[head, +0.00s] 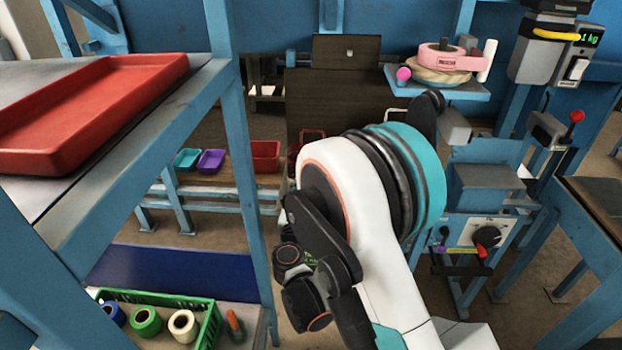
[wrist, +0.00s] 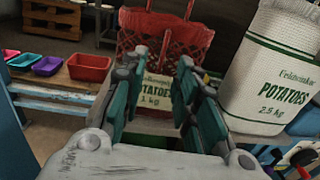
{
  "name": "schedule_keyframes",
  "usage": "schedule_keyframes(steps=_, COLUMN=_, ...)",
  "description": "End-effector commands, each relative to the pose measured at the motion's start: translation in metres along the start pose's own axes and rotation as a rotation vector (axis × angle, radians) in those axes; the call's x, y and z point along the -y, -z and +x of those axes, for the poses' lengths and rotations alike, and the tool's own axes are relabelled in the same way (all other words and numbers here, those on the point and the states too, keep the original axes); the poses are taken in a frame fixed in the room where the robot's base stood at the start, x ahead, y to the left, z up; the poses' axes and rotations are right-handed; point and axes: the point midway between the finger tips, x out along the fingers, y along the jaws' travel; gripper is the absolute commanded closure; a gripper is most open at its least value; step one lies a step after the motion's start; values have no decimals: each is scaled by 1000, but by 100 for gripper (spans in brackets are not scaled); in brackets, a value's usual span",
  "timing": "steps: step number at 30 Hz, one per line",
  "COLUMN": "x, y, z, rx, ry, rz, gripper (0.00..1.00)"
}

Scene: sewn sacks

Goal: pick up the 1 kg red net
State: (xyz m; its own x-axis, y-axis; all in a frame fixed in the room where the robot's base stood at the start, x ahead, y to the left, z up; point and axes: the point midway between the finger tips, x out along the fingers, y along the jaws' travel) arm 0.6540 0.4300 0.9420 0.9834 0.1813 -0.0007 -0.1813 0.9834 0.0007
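The red net (wrist: 168,32) stands upright in the wrist view, with handle loops at its top and a cream label reading "POTATOES 1 kg". My gripper (wrist: 162,72) is open, its two teal-padded fingers pointing at the net, with the label showing between them. The fingers overlap the net's lower part in the picture; I cannot tell whether they touch it. The net's bottom is hidden by the gripper. In the head view my arm hides the gripper and most of that area; a small red patch beside the arm may be the net.
A white sack marked "POTATOES 2.5 kg" (wrist: 275,70) stands close to the right of the net. Red (wrist: 89,67), purple (wrist: 47,66) and teal (wrist: 27,60) bins sit to the left. A red tray (head: 95,110) and green crate (head: 205,325) are on a blue-framed rack at left.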

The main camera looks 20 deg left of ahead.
Motion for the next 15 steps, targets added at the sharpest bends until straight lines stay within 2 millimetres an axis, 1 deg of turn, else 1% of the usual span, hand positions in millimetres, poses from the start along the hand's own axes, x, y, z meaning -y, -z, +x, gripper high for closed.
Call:
schedule_keyframes(steps=5, x=1, y=1, z=11, rx=0, ry=1, rz=-1, gripper=72)
schedule_keyframes(steps=12, x=4, y=3, z=45, rx=0, ry=0, rz=-1, gripper=72)
schedule_keyframes(steps=15, x=4, y=2, z=53, rx=0, ry=-1, rz=-1, gripper=72)
